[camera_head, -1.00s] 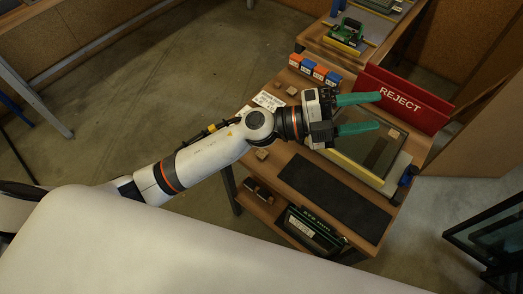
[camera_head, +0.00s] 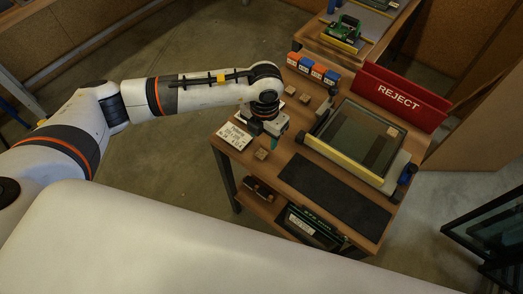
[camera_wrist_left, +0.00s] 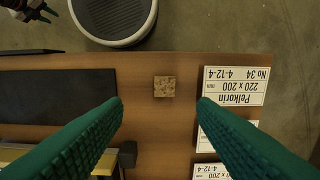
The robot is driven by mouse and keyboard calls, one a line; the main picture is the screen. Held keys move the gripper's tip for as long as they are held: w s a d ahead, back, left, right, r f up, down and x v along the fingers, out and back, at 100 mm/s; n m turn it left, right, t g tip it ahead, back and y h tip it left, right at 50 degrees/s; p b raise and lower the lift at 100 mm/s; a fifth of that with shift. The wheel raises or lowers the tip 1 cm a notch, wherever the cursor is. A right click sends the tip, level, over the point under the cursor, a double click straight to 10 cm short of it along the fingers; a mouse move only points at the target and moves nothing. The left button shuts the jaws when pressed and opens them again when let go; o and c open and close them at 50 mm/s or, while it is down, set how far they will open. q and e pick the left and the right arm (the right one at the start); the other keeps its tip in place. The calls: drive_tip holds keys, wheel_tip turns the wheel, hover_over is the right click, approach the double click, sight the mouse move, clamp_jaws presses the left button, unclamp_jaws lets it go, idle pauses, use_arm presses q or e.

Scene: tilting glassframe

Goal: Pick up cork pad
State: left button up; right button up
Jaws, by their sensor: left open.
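A small square cork pad (camera_wrist_left: 164,86) lies flat on the wooden table top near its edge in the left wrist view. In the head view a cork pad (camera_head: 262,153) shows beside my left gripper (camera_head: 273,141). That gripper points down over the table's left end. In the left wrist view my left gripper (camera_wrist_left: 160,102) is open and empty. Its two green fingers stand on either side of the pad's line, apart from it. Two more cork-coloured blocks (camera_head: 297,94) lie farther back. A dark device (camera_wrist_left: 30,10) at the wrist view's upper left may be my right gripper, cut off.
White printed cards (camera_wrist_left: 236,86) lie right of the pad in the wrist view. A black mat (camera_head: 335,190) lies along the front. Behind it are a glass frame (camera_head: 358,136) with a yellow bar, a red REJECT bin (camera_head: 400,96) and several small blue and orange boxes (camera_head: 312,68).

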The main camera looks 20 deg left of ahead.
sight(260, 155)
use_arm(q)
wheel_tip(260, 155, down, 3)
drive_tip(key=shift+r, duration=0.2)
drive_tip(key=shift+a+f+p, duration=0.15)
drive_tip(key=shift+f+p, duration=0.15)
drive_tip(key=shift+p, duration=0.2)
drive_tip(key=f, duration=0.1)
drive_tip(key=f+p, duration=0.1)
drive_tip(key=f, duration=0.1)
drive_tip(key=shift+s+a+f, duration=0.2)
drive_tip(key=shift+a+f, duration=0.1)
drive_tip(key=shift+f, duration=0.5)
drive_tip(key=shift+f, duration=0.25)
drive_tip(key=shift+c, duration=0.2)
drive_tip(key=c, duration=1.1)
drive_tip(key=shift+o, duration=0.2)
